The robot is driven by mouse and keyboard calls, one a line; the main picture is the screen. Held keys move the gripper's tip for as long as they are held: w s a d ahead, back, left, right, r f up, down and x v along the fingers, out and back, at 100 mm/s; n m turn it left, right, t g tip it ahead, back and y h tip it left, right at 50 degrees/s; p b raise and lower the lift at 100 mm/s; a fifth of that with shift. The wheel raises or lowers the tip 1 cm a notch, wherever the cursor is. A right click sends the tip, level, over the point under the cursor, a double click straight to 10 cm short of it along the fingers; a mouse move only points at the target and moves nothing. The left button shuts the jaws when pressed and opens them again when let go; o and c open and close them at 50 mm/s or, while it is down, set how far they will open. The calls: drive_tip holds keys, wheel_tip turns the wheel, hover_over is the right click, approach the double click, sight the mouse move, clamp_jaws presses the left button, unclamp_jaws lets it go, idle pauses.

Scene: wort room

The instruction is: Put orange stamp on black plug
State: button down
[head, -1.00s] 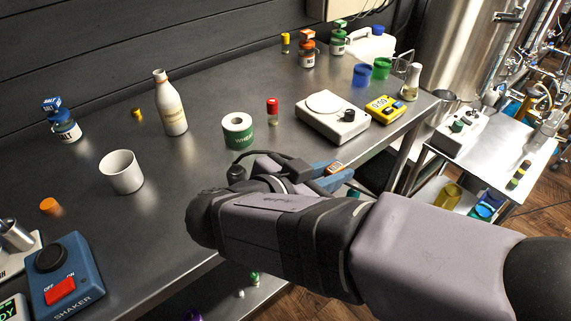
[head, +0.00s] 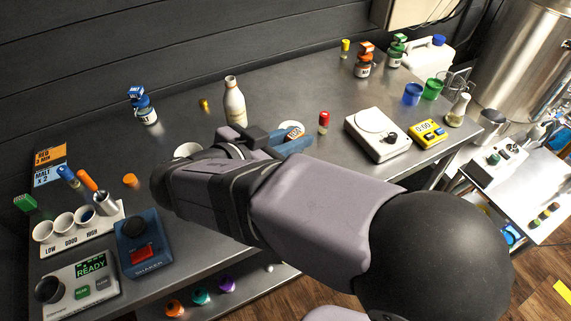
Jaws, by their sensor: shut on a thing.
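My gripper (head: 296,139) has blue fingers and is over the middle of the bench. It is shut on a small piece with an orange and white top, which I take to be the orange stamp (head: 294,132). The fingers hide its lower part. I cannot make out a black plug; my arm covers part of the bench. A low orange cap (head: 130,181) lies on the bench to the left of my arm.
A white mug (head: 187,149) and a white roll (head: 291,127) are partly hidden by my arm. A white bottle (head: 234,103), red-capped vial (head: 323,122), scale (head: 377,135) and blue shaker (head: 144,244) stand around.

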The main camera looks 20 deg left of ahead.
drive_tip(key=shift+n+y, duration=0.4)
drive_tip(key=shift+w+a+f+p, duration=0.15)
drive_tip(key=shift+a+f+p, duration=0.2)
drive_tip(key=shift+f, duration=0.95)
drive_tip(key=shift+w+a+f+p, duration=0.1)
drive_tip(key=shift+a+f+p, duration=0.25)
drive_tip(key=shift+f, duration=1)
drive_tip(key=shift+w+a+f+p, duration=0.15)
drive_tip(key=shift+a+f+p, duration=0.15)
drive_tip(key=shift+f, duration=1.45)
drive_tip(key=shift+f, duration=0.2)
drive_tip(key=c, duration=1.6)
unclamp_jaws()
drive_tip(key=shift+c, duration=0.2)
drive_tip(key=shift+r, duration=0.3)
drive_tip(key=b+v, duration=0.3)
drive_tip(key=v, duration=0.9)
drive_tip(key=shift+f, duration=0.2)
